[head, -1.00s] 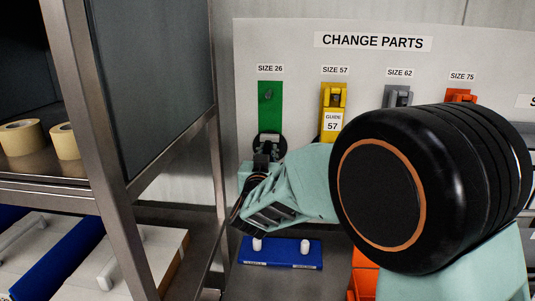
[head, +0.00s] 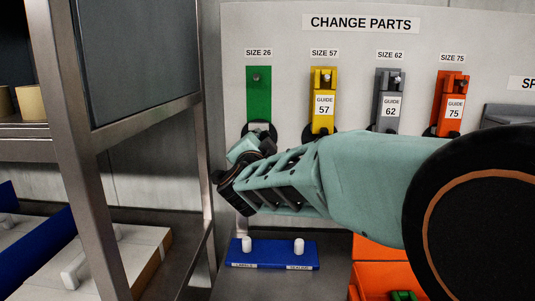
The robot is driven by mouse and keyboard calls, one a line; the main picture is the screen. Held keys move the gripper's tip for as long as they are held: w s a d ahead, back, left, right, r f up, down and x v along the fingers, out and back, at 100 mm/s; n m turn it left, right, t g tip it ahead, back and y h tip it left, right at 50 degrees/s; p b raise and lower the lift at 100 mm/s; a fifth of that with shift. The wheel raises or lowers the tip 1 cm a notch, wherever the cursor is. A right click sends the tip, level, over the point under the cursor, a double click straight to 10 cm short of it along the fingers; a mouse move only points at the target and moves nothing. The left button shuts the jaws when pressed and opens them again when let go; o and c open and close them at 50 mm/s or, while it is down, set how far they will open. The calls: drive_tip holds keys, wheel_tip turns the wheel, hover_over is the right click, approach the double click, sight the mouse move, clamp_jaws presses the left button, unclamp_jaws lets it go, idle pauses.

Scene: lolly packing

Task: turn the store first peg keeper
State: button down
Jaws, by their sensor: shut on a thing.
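The first peg station, labelled SIZE 26, has a green plate (head: 258,98) with a small grey peg end (head: 256,77) near its top and no guide label on it. A dark round part (head: 258,128) sits at the plate's foot, partly hidden by my gripper. I cannot tell which of these parts is the keeper. My gripper (head: 252,147) is at the plate's lower end and is shut on the dark round part, as far as I can see. The contact itself is hidden behind my wrist.
A yellow guide (head: 324,92), a grey guide (head: 389,92) and an orange guide (head: 452,92) hang to the right. A blue block (head: 272,254) with two white pegs stands below. A metal rack (head: 100,190) stands close on the left. An orange bin (head: 385,270) is at lower right.

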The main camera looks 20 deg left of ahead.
drive_tip(key=m+b, duration=0.4)
drive_tip(key=shift+d+f+m, duration=0.2)
drive_tip(key=shift+f+m, duration=0.1)
drive_tip(key=shift+f, duration=0.1)
drive_tip(key=shift+m+b, duration=1.45)
drive_tip(key=shift+m, duration=0.35)
drive_tip(key=c, duration=1.9)
unclamp_jaws()
